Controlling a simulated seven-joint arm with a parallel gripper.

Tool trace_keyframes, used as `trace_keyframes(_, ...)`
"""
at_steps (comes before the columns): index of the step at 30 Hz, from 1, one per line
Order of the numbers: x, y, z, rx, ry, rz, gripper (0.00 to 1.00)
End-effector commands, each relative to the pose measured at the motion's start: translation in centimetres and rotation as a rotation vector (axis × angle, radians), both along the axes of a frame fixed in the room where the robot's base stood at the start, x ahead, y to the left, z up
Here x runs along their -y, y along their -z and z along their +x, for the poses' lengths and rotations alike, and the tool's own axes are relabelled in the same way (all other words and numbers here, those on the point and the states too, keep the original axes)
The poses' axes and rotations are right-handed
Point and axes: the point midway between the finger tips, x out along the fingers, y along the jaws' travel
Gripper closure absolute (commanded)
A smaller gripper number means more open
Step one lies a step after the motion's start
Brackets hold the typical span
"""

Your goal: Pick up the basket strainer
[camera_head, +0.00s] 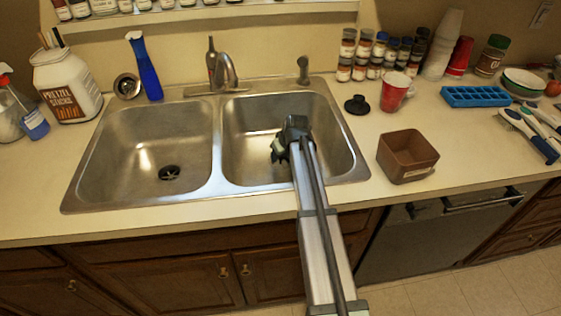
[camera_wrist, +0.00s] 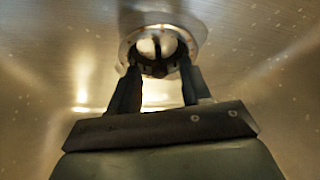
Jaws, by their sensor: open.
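My gripper (camera_head: 279,150) is down inside the right sink basin (camera_head: 245,115), over its drain area, with its jaws apart. In the wrist view, the two dark fingers of my gripper (camera_wrist: 160,68) stand on either side of a round metal drain fitting (camera_wrist: 129,45) with a pale, partly dark centre. I cannot tell whether the fingers touch it or whether it is a loose basket strainer. In the head view my gripper hides it. Another round metal piece, which looks like a strainer (camera_head: 127,86), rests on the counter behind the left basin.
The basin walls and centre divider (camera_head: 217,140) surround my gripper. The faucet (camera_head: 226,72) stands behind. A blue spray bottle (camera_head: 146,70), black stopper (camera_head: 357,105), red cup (camera_head: 395,93) and brown box (camera_head: 407,158) stand around the sink. The left basin (camera_head: 150,130) is empty.

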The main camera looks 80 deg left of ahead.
Motion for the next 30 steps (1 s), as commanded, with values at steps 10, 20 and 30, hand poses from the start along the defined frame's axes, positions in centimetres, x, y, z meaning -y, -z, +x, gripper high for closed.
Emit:
trace_keyframes(10,0.04,-0.05,0.02,0.000,0.000,0.000,0.75)
trace_keyframes(20,0.04,-0.05,0.02,0.000,0.000,0.000,1.00)
trace_keyframes(30,0.03,-0.29,0.01,0.000,0.000,0.000,1.00)
